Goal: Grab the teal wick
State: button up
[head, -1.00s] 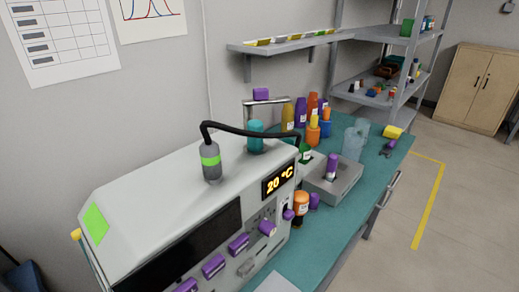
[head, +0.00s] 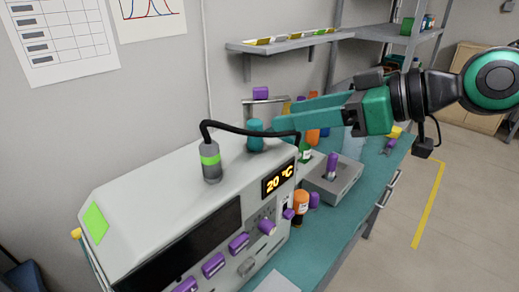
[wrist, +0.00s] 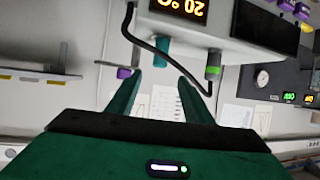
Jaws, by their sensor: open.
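The teal wick (head: 255,135) is a short upright teal cylinder on the back of the machine's top. It also shows in the wrist view (wrist: 162,52), hanging down in that turned picture. My gripper (head: 278,119) reaches in from the right in the head view. Its green fingers point left at the wick, their tips close to it. In the wrist view my gripper (wrist: 160,75) is open and empty, with the wick lined up between and just beyond the fingertips. I cannot tell whether a finger touches it.
A grey cylinder with a green band (head: 211,162) stands left of the wick. A black cable (head: 250,134) loops from it past the wick. The machine (head: 150,207) shows 20 °C. Bottles and a grey box (head: 334,188) stand to the right. A shelf (head: 290,47) hangs above.

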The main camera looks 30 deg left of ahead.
aim_at(262, 124)
jog(key=x, duration=0.5)
jog(key=shift+f+x, duration=0.15)
jog(key=shift+x, duration=1.2)
jog(key=shift+f+x, duration=0.2)
jog(key=shift+x, duration=1.15)
jog(key=shift+d, duration=0.2)
grip_shut()
